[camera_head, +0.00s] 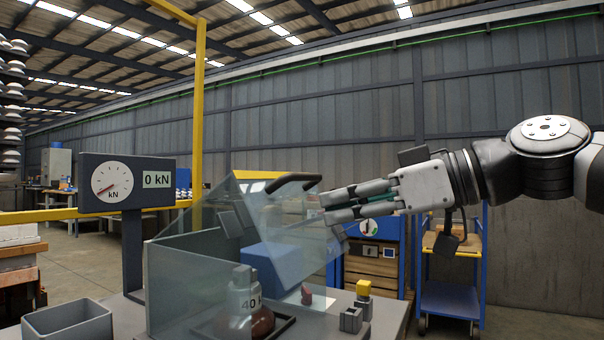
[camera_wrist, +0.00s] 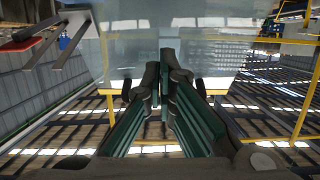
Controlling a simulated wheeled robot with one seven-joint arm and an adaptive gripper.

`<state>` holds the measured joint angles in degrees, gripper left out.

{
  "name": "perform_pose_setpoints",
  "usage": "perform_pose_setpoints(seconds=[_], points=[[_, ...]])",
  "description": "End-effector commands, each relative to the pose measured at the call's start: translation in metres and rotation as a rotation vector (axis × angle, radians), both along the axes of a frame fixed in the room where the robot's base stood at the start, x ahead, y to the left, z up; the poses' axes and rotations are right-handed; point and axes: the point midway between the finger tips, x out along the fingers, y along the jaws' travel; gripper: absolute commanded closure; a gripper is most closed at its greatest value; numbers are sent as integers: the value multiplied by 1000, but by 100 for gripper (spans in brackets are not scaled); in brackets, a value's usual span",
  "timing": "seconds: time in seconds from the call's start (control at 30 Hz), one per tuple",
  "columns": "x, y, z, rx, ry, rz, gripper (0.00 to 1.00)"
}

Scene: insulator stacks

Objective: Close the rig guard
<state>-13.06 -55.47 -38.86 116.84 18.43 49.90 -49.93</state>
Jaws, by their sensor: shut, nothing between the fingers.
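The rig guard (camera_head: 290,222) is a clear panel with a dark bar handle (camera_head: 296,180) at its upper edge. It stands raised and tilted over the grey-walled test rig (camera_head: 185,285). My gripper (camera_head: 326,206) is shut and empty, pointing left, just right of and slightly below the handle. Its tips overlap the panel's right edge in the head view; I cannot tell whether they touch it. In the wrist view, my gripper (camera_wrist: 164,62) shows its fingers together, with the pale clear guard panel (camera_wrist: 205,62) beyond them.
An insulator marked 40 (camera_head: 240,297) stands inside the rig. A gauge reading 0 kN (camera_head: 127,184) stands at the left, above an open grey bin (camera_head: 68,322). Small blocks (camera_head: 362,298) sit right of the rig. A blue cart (camera_head: 450,295) stands behind.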

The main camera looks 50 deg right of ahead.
Motion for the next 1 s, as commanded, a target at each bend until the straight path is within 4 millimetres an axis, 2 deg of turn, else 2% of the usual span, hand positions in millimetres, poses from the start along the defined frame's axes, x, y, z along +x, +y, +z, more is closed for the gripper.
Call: perform_pose_setpoints(seconds=[0.07,0.17,1.0], points=[[-4,-3,-18,2,0,3,100],[-5,-4,-28,0,0,1,100],[-5,-4,-30,-1,0,-1,100]])
